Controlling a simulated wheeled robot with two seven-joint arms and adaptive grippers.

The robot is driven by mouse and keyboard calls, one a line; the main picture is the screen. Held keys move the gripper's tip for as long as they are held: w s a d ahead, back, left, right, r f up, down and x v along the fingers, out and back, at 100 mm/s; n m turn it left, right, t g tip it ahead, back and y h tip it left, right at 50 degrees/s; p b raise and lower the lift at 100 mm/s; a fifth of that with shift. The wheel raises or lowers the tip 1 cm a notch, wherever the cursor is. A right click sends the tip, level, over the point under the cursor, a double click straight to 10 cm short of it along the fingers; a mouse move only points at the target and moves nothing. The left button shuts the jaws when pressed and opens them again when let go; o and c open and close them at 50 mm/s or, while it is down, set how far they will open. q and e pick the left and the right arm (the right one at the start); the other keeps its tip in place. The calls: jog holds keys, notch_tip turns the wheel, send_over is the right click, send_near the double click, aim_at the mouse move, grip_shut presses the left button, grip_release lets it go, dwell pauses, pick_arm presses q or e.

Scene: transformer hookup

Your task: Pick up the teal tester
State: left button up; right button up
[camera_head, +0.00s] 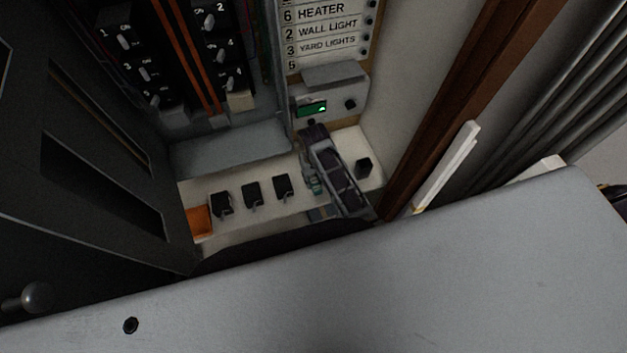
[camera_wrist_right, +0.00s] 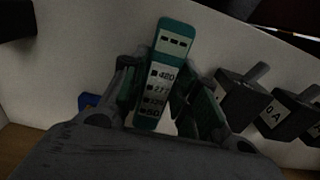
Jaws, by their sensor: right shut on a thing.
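The teal tester (camera_wrist_right: 173,55) stands up between the fingers of my right gripper (camera_wrist_right: 165,92) in the right wrist view. In the head view my right gripper (camera_head: 318,184) reaches down to the pale shelf, and only a small green bit of the tester (camera_head: 315,187) shows beside the fingers. The gripper is shut on the tester. I cannot tell whether the tester touches the shelf. My left gripper is out of view.
Several black fuse blocks (camera_head: 252,194) stand in a row on the pale shelf (camera_head: 300,208), left of my right gripper. An orange block (camera_head: 199,221) is at the left end. A panel with a green display (camera_head: 311,109) and breakers (camera_head: 145,73) rise behind. A brown post (camera_head: 455,95) bounds the right.

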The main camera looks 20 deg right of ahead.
aim_at(313, 178)
notch_tip(313, 178, up, 7)
jog(key=shift+r+b, duration=0.2)
jog(key=shift+b, duration=0.1)
dwell(1.6)
